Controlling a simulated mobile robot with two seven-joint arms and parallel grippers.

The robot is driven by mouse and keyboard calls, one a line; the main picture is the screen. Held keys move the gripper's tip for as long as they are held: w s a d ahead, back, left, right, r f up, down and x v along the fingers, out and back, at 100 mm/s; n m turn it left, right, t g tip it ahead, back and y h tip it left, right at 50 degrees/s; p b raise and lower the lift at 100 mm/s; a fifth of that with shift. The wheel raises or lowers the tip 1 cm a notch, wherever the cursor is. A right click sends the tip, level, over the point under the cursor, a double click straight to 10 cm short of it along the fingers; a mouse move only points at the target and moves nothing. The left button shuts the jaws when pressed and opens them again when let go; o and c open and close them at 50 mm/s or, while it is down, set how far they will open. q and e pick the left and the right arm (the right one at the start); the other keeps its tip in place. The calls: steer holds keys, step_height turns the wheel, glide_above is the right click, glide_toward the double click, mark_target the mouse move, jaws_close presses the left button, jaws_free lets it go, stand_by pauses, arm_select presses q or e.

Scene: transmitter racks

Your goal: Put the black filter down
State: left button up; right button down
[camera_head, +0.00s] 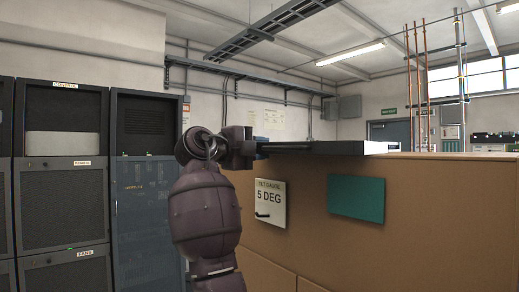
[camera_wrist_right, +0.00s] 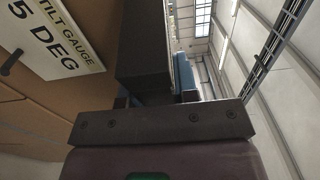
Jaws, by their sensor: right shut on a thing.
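The black filter (camera_head: 345,148) shows in the head view as a flat dark slab seen nearly edge-on, roughly level, at the top edge of the large brown box. I cannot tell whether it touches the box top. My right gripper (camera_head: 250,148) is at its left end and is shut on it. In the right wrist view the dark slab (camera_wrist_right: 145,45) reaches away from between the jaws (camera_wrist_right: 155,100), beside the brown box face. The fingertips are partly hidden. My left gripper is not in view.
The brown box (camera_head: 440,205) fills the right side, with a white "TILT GAUGE 5 DEG" plate (camera_head: 271,203) and a green panel (camera_head: 356,198) on its face. Dark racks (camera_head: 62,170) stand at the left. Overhead are cable trays (camera_head: 275,32). The box top is hardly visible.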

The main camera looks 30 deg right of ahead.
steer(key=c, duration=0.9)
jaws_free()
steer(key=shift+a+r, duration=0.1)
steer(key=shift+r, duration=0.1)
steer(key=shift+s+a+f+b, duration=0.15)
steer(key=shift+a+b, duration=0.2)
steer(key=shift+a, duration=1.65)
steer(key=shift+s+a+r+b, duration=0.1)
steer(key=shift+s+a+b, duration=0.15)
steer(key=shift+a, duration=1.7)
steer(key=shift+s+a+f+b, duration=0.1)
steer(key=shift+a+b, duration=0.3)
steer(key=shift+a, duration=1.6)
steer(key=shift+w, duration=0.1)
